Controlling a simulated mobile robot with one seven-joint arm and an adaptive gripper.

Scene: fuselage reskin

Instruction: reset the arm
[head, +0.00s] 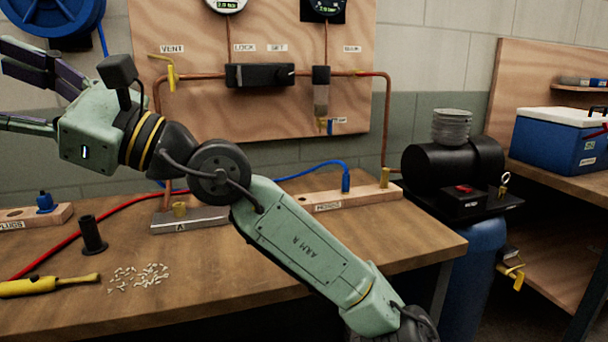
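My arm (300,240), pale green with black joints, reaches from the lower right up to the upper left, above the workbench. My gripper (15,90) is at the left edge of the head view, raised above the bench and pointing left. Its two dark fingers are spread apart, one higher and one lower, with their ends near or past the picture edge. Nothing shows between the visible parts of the fingers.
The wooden workbench (200,285) holds a yellow tool (50,286), a black cylinder (93,235), small pale pieces (138,277) and wooden blocks. A board (250,110) with copper pipes stands behind. A black compressor (450,165) and blue cooler (560,140) are at right.

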